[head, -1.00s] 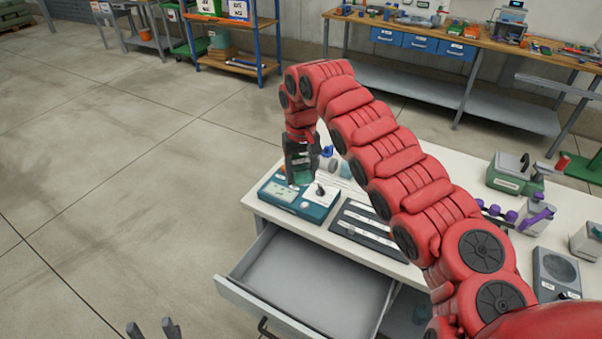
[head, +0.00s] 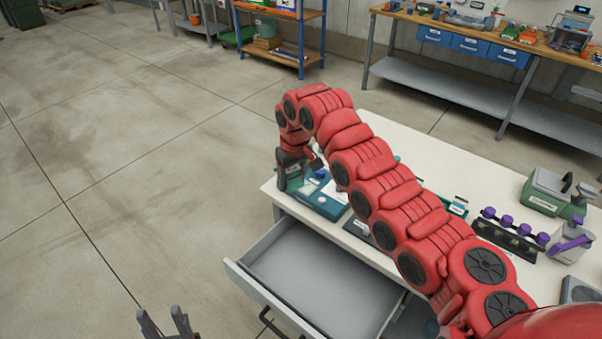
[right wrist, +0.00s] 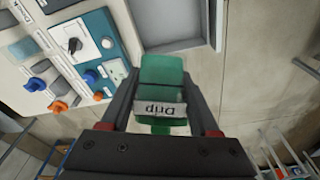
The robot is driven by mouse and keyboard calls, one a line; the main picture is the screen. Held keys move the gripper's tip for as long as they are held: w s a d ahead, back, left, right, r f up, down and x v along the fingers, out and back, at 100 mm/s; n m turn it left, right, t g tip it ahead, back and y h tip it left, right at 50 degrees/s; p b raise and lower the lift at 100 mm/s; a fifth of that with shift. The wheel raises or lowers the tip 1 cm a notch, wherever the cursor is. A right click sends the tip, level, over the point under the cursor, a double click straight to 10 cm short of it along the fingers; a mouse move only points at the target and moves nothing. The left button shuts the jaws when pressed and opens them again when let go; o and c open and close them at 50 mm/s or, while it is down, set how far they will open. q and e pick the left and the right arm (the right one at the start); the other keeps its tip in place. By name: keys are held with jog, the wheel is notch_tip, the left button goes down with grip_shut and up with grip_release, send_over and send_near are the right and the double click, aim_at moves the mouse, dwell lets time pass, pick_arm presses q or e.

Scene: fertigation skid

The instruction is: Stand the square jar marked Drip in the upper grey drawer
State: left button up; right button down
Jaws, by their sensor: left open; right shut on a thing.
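The green square jar (right wrist: 161,80) carries a white label reading Drip, upside down in the right wrist view. My right gripper (right wrist: 163,72) is shut on it, with one finger on each side. In the head view my right gripper (head: 292,170) is above the left end of the bench, and the jar is hard to make out there. The upper grey drawer (head: 268,295) is pulled open below the bench top, nearer to me than the gripper; its visible floor is bare. My left gripper (head: 165,322) is open and empty at the bottom edge, left of the drawer.
A teal instrument (head: 322,203) stands on the bench by the right gripper. A dark rack with purple-capped bottles (head: 510,236) and a green-grey case (head: 553,192) stand further right. My right arm crosses above the bench and hides part of it. Floor left of the bench is clear.

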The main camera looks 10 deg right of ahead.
jog(key=a+f+n+t+y+b, duration=0.25)
jog(key=a+f+n, duration=0.25)
jog(key=f, duration=0.4)
jog(key=s+d+f+m+t+y+b, duration=0.1)
jog(key=s+d+f+t+y+b, duration=0.1)
jog(key=s+d+f, duration=0.5)
jog(key=s+d+f+t+y+b, duration=0.1)
jog(key=s+d+f+t+b, duration=0.15)
jog(key=s+f, duration=0.45)
jog(key=shift+g, duration=0.4)
jog(key=f+b, duration=0.2)
jog(key=f, duration=0.3)
jog(key=w+f+b, duration=0.1)
jog(key=f+b, duration=0.2)
jog(key=f, duration=0.3)
jog(key=w+f+b, duration=0.1)
jog(key=f+b, duration=0.1)
jog(key=f, duration=0.3)
jog(key=shift+w+d+f+b, duration=0.15)
jog(key=shift+w+b, duration=0.05)
jog(key=shift+b, duration=0.1)
jog(key=shift+f+b, duration=0.6)
jog(key=shift+b, duration=0.05)
jog(key=shift+c, duration=0.2)
grip_release()
